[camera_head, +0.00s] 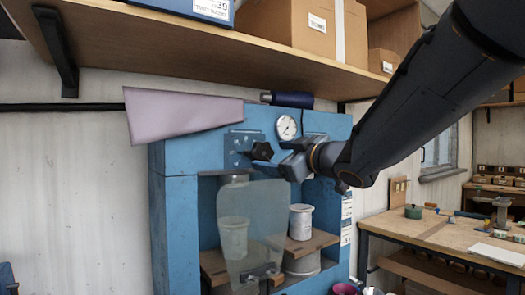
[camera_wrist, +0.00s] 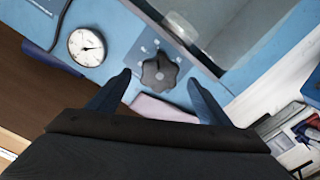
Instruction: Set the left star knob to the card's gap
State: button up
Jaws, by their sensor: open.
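The black star knob (camera_head: 262,151) sits on a marked plate (camera_head: 238,143) on the upper front of the blue press (camera_head: 176,220), left of the gauge. My gripper (camera_head: 280,158) is just right of it in the head view, open and empty. In the wrist view the star knob (camera_wrist: 160,73) lies between the two spread fingertips, with a visible space on each side; I cannot tell the remaining distance in depth. Small marks surround the knob, too small to read. A second knob is not visible; my gripper covers part of the panel. I cannot identify the card.
The round gauge (camera_head: 286,127) is close above my gripper. A clear guard (camera_head: 245,225) hangs below the knob. A wooden shelf (camera_head: 200,45) runs above. A workbench (camera_head: 430,232) stands right.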

aim_at(265, 154)
jog(key=shift+p+x, duration=0.65)
jog(key=shift+x, duration=2.3)
jog(key=c, duration=1)
jog(key=shift+c, duration=0.2)
jog(key=shift+f+n+b, duration=0.1)
jog(key=shift+n+b, duration=0.3)
jog(key=n+b, duration=0.3)
jog(key=shift+n+b, duration=0.3)
jog(key=shift+d+n+b, duration=0.1)
jog(key=shift+n+b, duration=1.7)
jog(key=shift+n, duration=0.4)
